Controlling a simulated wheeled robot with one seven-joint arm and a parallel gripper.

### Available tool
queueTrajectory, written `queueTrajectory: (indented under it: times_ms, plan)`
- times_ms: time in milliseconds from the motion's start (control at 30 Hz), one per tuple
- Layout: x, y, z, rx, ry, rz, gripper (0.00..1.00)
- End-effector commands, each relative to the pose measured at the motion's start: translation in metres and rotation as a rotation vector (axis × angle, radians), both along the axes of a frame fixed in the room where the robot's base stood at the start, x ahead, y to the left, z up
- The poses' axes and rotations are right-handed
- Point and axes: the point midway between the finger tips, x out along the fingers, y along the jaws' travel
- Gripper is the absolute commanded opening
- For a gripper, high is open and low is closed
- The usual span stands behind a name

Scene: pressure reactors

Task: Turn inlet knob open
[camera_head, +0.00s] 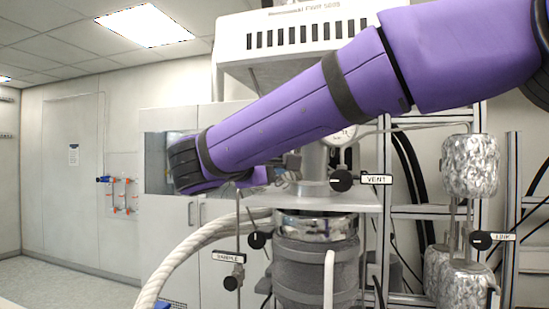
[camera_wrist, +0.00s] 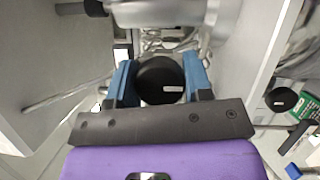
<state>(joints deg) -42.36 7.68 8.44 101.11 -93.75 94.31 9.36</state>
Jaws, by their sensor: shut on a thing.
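A round black knob (camera_wrist: 158,84) with a small white label sits between the blue fingers of my gripper (camera_wrist: 161,78) in the wrist view. My gripper is shut on this knob, with one finger on each side. The label is too small to read, and the knob's turn angle cannot be told. In the head view my purple arm reaches across the front of the reactor, and the held knob is hidden or too small to make out there.
The vent knob (camera_head: 341,180), the sample knob (camera_head: 232,283) and another black knob (camera_head: 257,240) are near the grey-wrapped reactor vessel (camera_head: 302,262). A thick white hose (camera_head: 185,258) curves at left. Foil-wrapped cylinders (camera_head: 470,165) stand at right. Another black knob (camera_wrist: 281,99) is right of my gripper.

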Motion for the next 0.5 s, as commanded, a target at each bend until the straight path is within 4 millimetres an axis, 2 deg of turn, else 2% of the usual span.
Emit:
queueTrajectory:
  times_ms: [133, 167, 200, 267, 500]
  plan:
    - [-0.0002, 0.0007, -0.0007, -0.001, 0.002, 0.002, 0.23]
    - [-0.0002, 0.0007, -0.0007, -0.001, 0.002, 0.002, 0.51]
    - [-0.0002, 0.0007, -0.0007, -0.001, 0.002, 0.002, 0.6]
    - [-0.0002, 0.0006, -0.0006, 0.0, 0.002, 0.002, 0.72]
    - [-0.0002, 0.0004, -0.0004, 0.001, 0.001, 0.001, 0.72]
